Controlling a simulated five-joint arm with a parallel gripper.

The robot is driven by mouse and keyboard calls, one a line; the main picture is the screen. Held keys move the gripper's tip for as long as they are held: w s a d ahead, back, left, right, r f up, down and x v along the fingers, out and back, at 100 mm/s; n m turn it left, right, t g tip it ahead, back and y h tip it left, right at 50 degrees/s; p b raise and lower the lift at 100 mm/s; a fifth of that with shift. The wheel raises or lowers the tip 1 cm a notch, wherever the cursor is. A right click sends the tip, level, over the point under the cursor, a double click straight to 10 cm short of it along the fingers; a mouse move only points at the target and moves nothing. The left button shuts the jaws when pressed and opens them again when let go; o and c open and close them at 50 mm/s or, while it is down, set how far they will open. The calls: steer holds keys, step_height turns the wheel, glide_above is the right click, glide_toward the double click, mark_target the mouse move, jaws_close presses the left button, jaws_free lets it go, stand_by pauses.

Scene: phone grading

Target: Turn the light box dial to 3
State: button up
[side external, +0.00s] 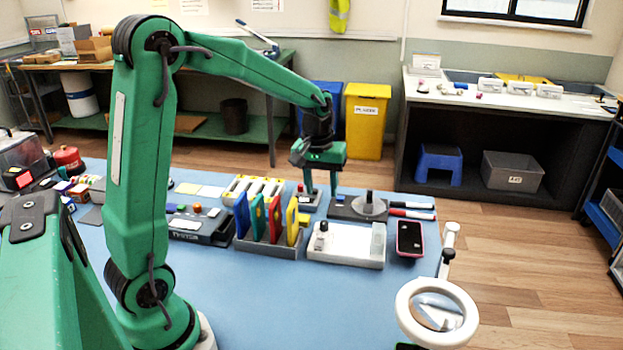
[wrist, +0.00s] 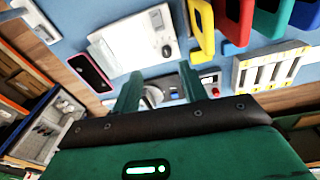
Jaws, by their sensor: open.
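A white flat box (side external: 345,256), which looks like the light box, lies on the blue mat. A small dark-topped knob (side external: 322,230), likely its dial, stands at its left end. The box also shows in the wrist view (wrist: 125,42), with the knob (wrist: 166,50) near one edge. No dial number or pointer is readable. My gripper (side external: 321,192) is open and empty, fingers down, behind the box and apart from the knob. In the wrist view its two fingers (wrist: 160,76) stand over a dark plate and a small unit with a red button.
A dark plate with a grey disc (side external: 369,206) and the red-button unit (side external: 306,203) are by my fingers. A rack of coloured panels (side external: 268,248) stands left of the box. A pink-edged phone (side external: 410,239) lies right. A magnifier (side external: 437,312) stands in front. The mat's front is mostly clear.

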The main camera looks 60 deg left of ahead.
steer(key=n, duration=0.2)
glide_above(324, 222)
steer(key=shift+g, duration=0.4)
steer(key=f, duration=0.5)
steer(key=shift+s, duration=0.25)
steer(key=shift+w+d+f, duration=0.1)
steer(key=shift+w+f, duration=0.05)
steer(key=shift+f, duration=3.75)
jaws_close()
